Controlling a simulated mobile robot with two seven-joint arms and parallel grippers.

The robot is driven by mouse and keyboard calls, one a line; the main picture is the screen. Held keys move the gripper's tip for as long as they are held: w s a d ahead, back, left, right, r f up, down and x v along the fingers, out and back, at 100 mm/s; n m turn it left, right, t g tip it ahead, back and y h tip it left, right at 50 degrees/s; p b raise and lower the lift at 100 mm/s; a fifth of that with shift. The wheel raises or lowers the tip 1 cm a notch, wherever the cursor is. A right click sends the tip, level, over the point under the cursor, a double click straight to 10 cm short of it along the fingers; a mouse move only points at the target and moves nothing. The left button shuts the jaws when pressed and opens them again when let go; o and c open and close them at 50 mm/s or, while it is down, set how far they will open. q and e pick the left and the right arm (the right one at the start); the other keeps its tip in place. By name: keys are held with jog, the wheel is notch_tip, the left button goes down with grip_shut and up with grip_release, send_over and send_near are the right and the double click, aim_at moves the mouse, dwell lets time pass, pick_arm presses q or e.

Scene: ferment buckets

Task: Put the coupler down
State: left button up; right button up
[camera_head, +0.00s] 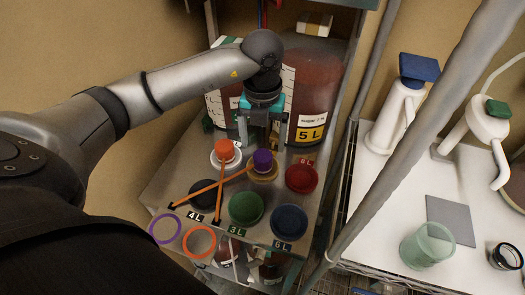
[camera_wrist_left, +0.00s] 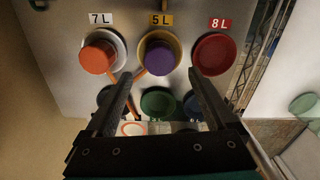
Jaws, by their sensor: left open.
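Two capped pieces that look like couplers stand on the shelf deck. The purple one (camera_head: 262,158) sits in a yellow ring-shaped holder, at the 5L label in the left wrist view (camera_wrist_left: 160,58). The orange one (camera_head: 224,149) sits in a white holder, at the 7L label in the left wrist view (camera_wrist_left: 97,57). Thin orange rods (camera_head: 219,195) run from near both to the front. My left gripper (camera_head: 260,140) is open and empty, pointing down just behind and above the purple piece. In the left wrist view its fingers appear either side of the purple piece, apart from it.
Red (camera_head: 301,178), green (camera_head: 246,207), blue (camera_head: 289,222) and black (camera_head: 207,194) round holders share the deck. A large brown 5L bucket (camera_head: 312,90) stands behind. Purple (camera_head: 165,229) and orange (camera_head: 199,241) rings are at the front edge. A white bench (camera_head: 375,240) is at right.

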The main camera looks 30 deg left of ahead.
aim_at(263, 157)
pick_arm(q)
notch_tip(263, 157, up, 6)
jog(key=shift+f, duration=0.25)
dwell(0.5)
